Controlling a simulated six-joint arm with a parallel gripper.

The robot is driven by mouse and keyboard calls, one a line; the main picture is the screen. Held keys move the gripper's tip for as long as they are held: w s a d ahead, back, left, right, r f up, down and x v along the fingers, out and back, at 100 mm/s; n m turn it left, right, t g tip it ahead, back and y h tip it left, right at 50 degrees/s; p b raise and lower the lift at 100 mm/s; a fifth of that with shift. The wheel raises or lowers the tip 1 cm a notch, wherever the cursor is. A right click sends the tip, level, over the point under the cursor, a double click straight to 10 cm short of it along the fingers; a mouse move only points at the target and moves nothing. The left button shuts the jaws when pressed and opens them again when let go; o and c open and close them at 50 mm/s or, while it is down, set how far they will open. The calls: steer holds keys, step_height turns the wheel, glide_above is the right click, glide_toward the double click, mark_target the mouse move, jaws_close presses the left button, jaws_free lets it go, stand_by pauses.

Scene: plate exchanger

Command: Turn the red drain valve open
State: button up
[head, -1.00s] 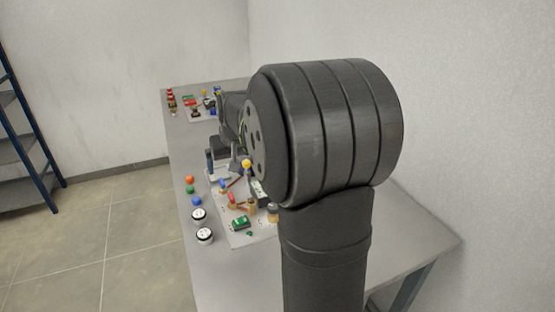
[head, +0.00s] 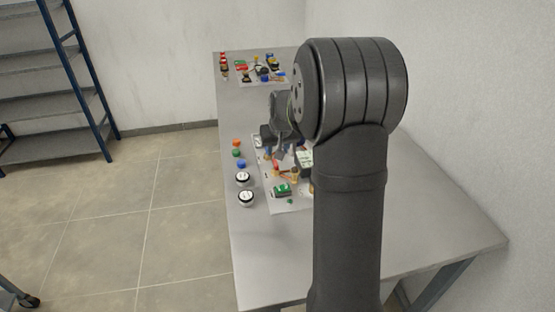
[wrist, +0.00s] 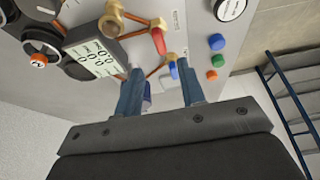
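The red drain valve handle (wrist: 158,41) shows in the wrist view on a brass fitting with copper pipes, just beyond my fingertips. In the head view the red handle (head: 276,164) is small, on the panel board just below my gripper. My gripper (wrist: 160,68) has two blue fingers spread apart, with nothing held between them. The red handle lies ahead of the gap and does not appear to be between the fingers. In the head view my arm hides part of the gripper and board.
A second board (head: 262,72) stands at the far end.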

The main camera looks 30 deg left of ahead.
mark_target(275, 162)
steer(key=x, duration=0.8)
jaws_close()
